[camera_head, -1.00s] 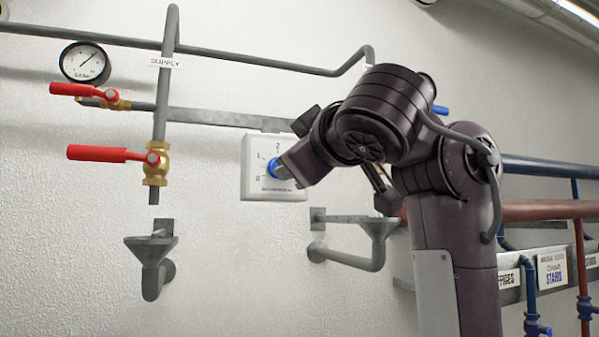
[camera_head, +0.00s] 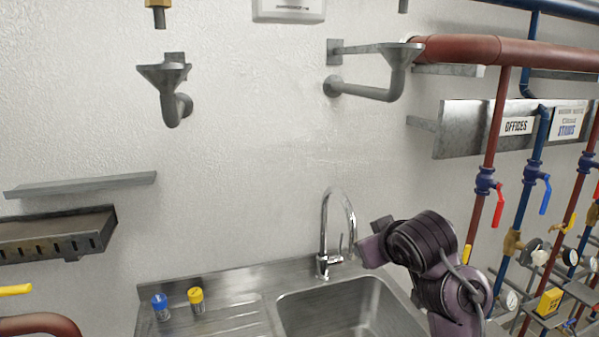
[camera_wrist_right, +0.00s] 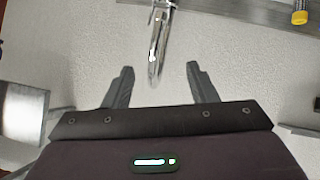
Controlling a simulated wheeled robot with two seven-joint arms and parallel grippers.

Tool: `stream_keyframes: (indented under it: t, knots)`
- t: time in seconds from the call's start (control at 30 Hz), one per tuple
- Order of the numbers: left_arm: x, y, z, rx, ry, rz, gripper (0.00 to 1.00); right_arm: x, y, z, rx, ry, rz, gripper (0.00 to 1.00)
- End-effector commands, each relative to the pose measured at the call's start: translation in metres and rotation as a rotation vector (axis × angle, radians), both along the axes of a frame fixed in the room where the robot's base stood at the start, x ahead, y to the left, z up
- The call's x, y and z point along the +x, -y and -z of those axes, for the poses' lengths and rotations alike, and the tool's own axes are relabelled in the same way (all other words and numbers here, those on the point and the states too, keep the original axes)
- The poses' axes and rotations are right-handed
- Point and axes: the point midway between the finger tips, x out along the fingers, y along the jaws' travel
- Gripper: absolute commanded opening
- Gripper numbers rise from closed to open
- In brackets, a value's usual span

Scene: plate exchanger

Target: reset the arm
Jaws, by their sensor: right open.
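My right arm is in the lower right of the head view, in front of the sink and just right of the chrome faucet (camera_head: 325,235). The end of my right gripper (camera_head: 370,240) points left there, and its fingers are hard to make out. In the right wrist view my right gripper (camera_wrist_right: 158,66) is open, with two dark fingers spread apart and nothing held. The faucet (camera_wrist_right: 160,30) shows between and beyond the fingers. My left arm and gripper are not in view.
A steel sink (camera_head: 300,300) lies below, with blue-capped (camera_head: 160,305) and yellow-capped (camera_head: 196,300) small containers on its drainboard. Red and blue pipes with a red valve lever (camera_head: 498,205) stand at the right. Two grey drain funnels (camera_head: 165,80) are on the wall. The mid wall is clear.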

Motion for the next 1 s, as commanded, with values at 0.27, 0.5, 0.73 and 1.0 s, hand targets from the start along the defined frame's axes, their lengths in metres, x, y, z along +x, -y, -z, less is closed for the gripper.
stream_keyframes:
  t: [0.27,0.5,0.73,1.0]
  knots:
    - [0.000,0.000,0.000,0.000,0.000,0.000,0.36,-0.099,0.029,0.161,0.030,-0.281,0.105,0.52]
    - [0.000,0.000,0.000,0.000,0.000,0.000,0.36,-0.193,0.041,0.234,0.047,-0.468,0.164,0.52]
    - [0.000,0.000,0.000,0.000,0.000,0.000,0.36,-0.251,0.046,0.261,0.055,-0.577,0.192,0.52]
    - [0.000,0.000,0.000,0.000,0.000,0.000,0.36,-0.301,0.048,0.283,0.064,-0.675,0.215,0.52]
